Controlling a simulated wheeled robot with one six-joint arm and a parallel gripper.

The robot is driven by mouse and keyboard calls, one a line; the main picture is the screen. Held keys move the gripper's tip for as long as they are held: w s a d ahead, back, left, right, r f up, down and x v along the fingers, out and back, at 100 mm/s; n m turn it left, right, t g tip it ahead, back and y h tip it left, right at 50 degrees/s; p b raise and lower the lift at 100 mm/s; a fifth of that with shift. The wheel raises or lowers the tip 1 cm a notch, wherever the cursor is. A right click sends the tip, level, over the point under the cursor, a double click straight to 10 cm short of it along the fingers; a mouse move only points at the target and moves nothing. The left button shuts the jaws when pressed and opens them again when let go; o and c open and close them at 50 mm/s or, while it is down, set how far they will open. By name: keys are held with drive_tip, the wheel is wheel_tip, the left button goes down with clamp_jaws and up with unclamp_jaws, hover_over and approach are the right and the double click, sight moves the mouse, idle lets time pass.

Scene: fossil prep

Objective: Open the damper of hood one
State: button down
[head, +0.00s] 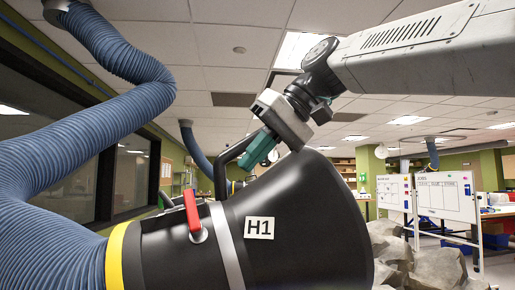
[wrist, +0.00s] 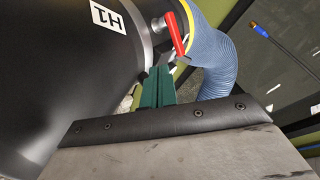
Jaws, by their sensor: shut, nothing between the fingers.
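Hood one is a large black cone (head: 300,225) with a white H1 label (head: 259,228); it fills the left of the wrist view (wrist: 60,75). Its damper lever is a red handle (head: 192,210) on a round pale pivot on the narrow neck, standing roughly upright, across the duct, in the head view. The lever also shows at the top of the wrist view (wrist: 175,35). My gripper (head: 247,162) has teal fingers, shut and empty, above and behind the hood. In the wrist view the fingertips (wrist: 160,70) point toward the neck, apart from the lever in the picture.
A blue ribbed hose (head: 60,180) joins the neck beyond a yellow band (head: 117,255) and curves up on the left. A black bar handle (head: 232,155) rises behind the hood near my fingers. Grey rocks (head: 410,255) and whiteboards (head: 446,197) stand to the right.

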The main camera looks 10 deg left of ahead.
sight(192, 214)
drive_tip(key=x, duration=0.5)
drive_tip(key=shift+a+f, duration=0.25)
drive_tip(key=shift+f, duration=0.05)
drive_tip(key=shift+s+a+f, duration=0.1)
drive_tip(key=shift+s+a, duration=0.15)
drive_tip(key=shift+a, duration=0.3)
drive_tip(key=shift+s+a+f, duration=0.1)
drive_tip(key=shift+s+a, duration=0.15)
drive_tip(key=shift+a, duration=0.3)
drive_tip(key=shift+s+a+f, duration=0.15)
drive_tip(key=shift+a+f, duration=0.05)
drive_tip(key=shift+a, duration=0.35)
